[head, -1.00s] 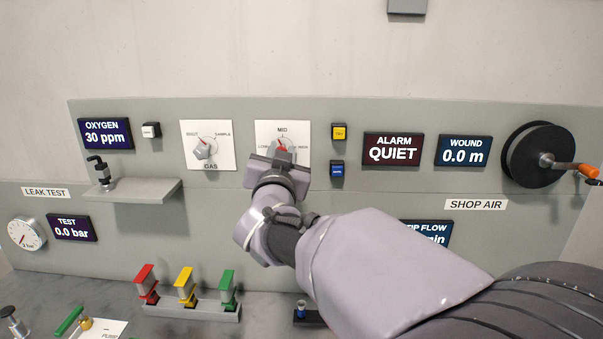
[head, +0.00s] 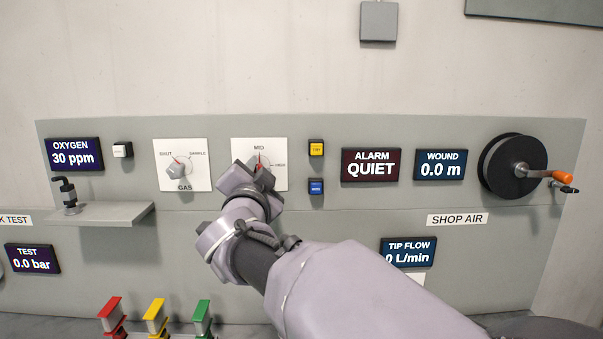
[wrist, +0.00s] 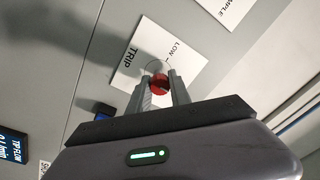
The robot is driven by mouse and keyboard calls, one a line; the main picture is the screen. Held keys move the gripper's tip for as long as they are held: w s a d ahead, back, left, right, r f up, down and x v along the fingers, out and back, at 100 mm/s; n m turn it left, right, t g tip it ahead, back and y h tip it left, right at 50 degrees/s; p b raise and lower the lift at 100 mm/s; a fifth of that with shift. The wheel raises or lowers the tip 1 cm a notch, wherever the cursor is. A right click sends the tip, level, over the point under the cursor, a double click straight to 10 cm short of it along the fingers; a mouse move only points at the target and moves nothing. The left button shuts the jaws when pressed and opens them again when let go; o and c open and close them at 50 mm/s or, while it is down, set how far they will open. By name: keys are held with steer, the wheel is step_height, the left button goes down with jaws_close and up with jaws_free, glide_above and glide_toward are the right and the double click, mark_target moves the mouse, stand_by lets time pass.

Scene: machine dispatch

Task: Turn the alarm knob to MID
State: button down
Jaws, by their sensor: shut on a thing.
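The alarm knob (head: 261,161) sits on a white plate (head: 276,180) with MID at the top and HIGH at the right. Its red mark points up, close to MID. The wrist view shows the red knob (wrist: 159,84) between my two fingers, on the plate marked LOW and TRIP (wrist: 132,58). My gripper (wrist: 160,90) is shut on the knob; in the head view the gripper (head: 256,170) hides the knob's lower part and the plate's lower left.
A gas knob (head: 179,167) is on the plate to the left. Yellow (head: 316,149) and blue (head: 316,186) buttons are close on the right. The alarm screen (head: 370,165) reads QUIET. A shelf (head: 100,214) juts out at the left.

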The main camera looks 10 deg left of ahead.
stand_by(0.3)
steer(key=c, duration=1.2)
jaws_free()
steer(key=p+v, duration=0.1)
steer(key=v, duration=1.6)
steer(key=shift+s, duration=0.25)
